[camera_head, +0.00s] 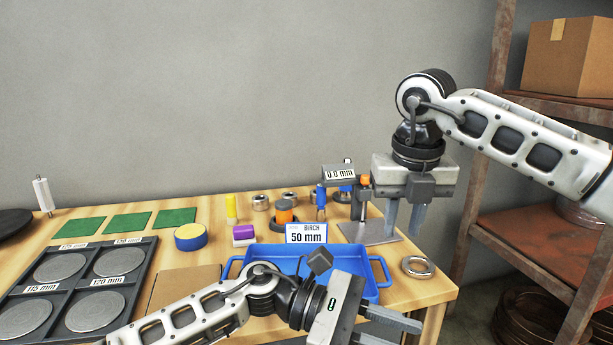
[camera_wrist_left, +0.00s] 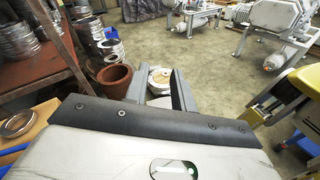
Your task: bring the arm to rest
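My right gripper (camera_head: 405,218) hangs over the right part of the table with its fingers pointing down. Its two fingers are apart with nothing visible between them. It is beside the gauge stand with the "0.0 mm" display (camera_head: 340,174). My left arm crosses the front of the table, and its gripper (camera_head: 390,328) points right, past the table's right front corner. In the left wrist view its fingers (camera_wrist_left: 158,92) are apart, with the floor area showing between them.
A metal ring (camera_head: 417,267) lies near the table's right edge. A rusty shelf (camera_head: 530,235) with a cardboard box (camera_head: 567,55) stands at the right. A dark rack of labelled discs (camera_head: 75,328) and green squares (camera_head: 128,222) are at the left. Several small cylinders stand at the back.

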